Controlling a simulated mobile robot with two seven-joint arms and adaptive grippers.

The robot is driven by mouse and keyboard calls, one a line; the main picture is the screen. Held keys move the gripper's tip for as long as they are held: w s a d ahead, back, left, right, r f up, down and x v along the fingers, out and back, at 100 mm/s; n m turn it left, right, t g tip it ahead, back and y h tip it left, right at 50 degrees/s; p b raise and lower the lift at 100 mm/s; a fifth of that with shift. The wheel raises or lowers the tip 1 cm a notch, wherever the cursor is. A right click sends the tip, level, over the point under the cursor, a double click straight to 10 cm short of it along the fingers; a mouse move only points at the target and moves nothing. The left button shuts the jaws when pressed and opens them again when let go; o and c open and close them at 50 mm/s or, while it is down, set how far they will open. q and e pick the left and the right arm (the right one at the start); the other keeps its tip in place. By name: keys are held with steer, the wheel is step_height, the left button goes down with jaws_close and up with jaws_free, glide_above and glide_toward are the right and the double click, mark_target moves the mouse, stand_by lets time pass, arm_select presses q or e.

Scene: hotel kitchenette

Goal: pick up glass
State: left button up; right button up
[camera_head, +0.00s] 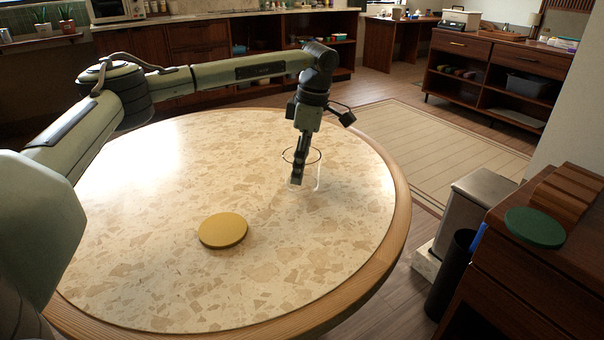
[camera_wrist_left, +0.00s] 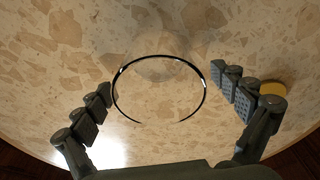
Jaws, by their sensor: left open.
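A clear glass (camera_head: 319,176) stands upright on the round table, with its dark rim showing in the head view. My left gripper (camera_head: 298,176) points down over the glass, its fingers at the rim. In the left wrist view the round rim of the glass (camera_wrist_left: 116,101) lies between the two spread fingers of the left gripper (camera_wrist_left: 162,92). The gripper is open and the fingers appear apart from the rim. The glass body is very faint there. My right gripper is not in view.
A yellow round coaster (camera_head: 223,230) lies on the speckled round table (camera_head: 150,285), left of the glass. A green disc (camera_head: 535,227) lies on the wooden cabinet at right. A metal bin (camera_head: 470,215) stands beside that cabinet. The tabletop around the glass is clear.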

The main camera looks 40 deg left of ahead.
arm_select(q)
steer(key=shift+a+f, duration=0.2)
steer(key=shift+f, duration=1.05)
steer(key=c, duration=1.5)
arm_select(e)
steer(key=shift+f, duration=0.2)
arm_select(q)
steer(key=shift+r, duration=0.15)
steer(key=shift+r, duration=0.6)
step_height(320, 180, up, 3)
steer(key=shift+f, duration=0.15)
steer(key=s+a+r+b, duration=0.1)
steer(key=s+a+r, duration=0.3)
steer(key=s+r, duration=0.3)
steer(key=s, duration=0.4)
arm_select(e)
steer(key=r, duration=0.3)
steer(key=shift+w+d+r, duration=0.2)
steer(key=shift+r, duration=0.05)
